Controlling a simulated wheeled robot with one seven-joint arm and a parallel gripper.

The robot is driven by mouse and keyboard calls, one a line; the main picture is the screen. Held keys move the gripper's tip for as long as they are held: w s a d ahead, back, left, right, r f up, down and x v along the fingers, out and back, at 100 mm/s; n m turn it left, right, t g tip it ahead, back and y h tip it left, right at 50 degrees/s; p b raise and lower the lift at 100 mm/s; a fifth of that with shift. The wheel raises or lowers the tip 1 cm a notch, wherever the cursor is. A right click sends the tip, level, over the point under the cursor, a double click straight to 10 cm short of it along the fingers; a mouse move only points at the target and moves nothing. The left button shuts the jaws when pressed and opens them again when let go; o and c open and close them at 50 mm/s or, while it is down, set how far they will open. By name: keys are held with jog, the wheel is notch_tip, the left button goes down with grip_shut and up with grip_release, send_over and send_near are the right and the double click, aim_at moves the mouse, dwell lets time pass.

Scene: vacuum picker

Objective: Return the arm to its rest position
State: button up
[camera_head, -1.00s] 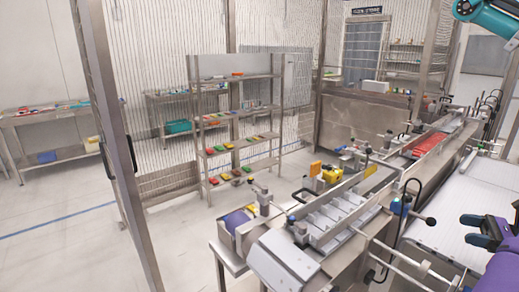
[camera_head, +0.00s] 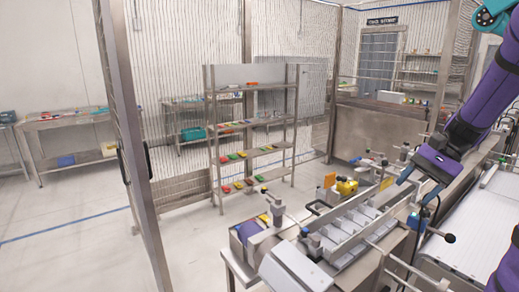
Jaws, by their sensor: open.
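My purple arm (camera_head: 478,110) comes in from the top right and reaches down to the left. My gripper (camera_head: 417,186), with dark blue fingers, hangs at its end over the right part of the steel machine line (camera_head: 345,225). The fingers point down and are apart. I see nothing held between them. Part of the machine line behind the gripper and arm is hidden.
A white conveyor (camera_head: 480,235) runs along the right. A steel shelf rack (camera_head: 250,151) with colourful items stands behind the machine. A metal post (camera_head: 133,150) and mesh fence stand at left. Side tables (camera_head: 75,119) are farther back. The left floor is clear.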

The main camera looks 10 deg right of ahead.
jog(key=s+a+r+n+t+h, duration=0.2)
jog(key=s+a+r+n+h, duration=0.2)
jog(key=s+a+n, duration=0.2)
jog(key=s+a+r+n+t+h, duration=0.3)
jog(key=s+a+r+n+h, duration=0.1)
jog(key=a, duration=0.7)
jog(key=shift+s+r+n, duration=0.5)
jog(key=shift+s+n, duration=0.4)
jog(key=shift+s, duration=0.3)
jog(key=shift+c, duration=0.2)
dwell(0.5)
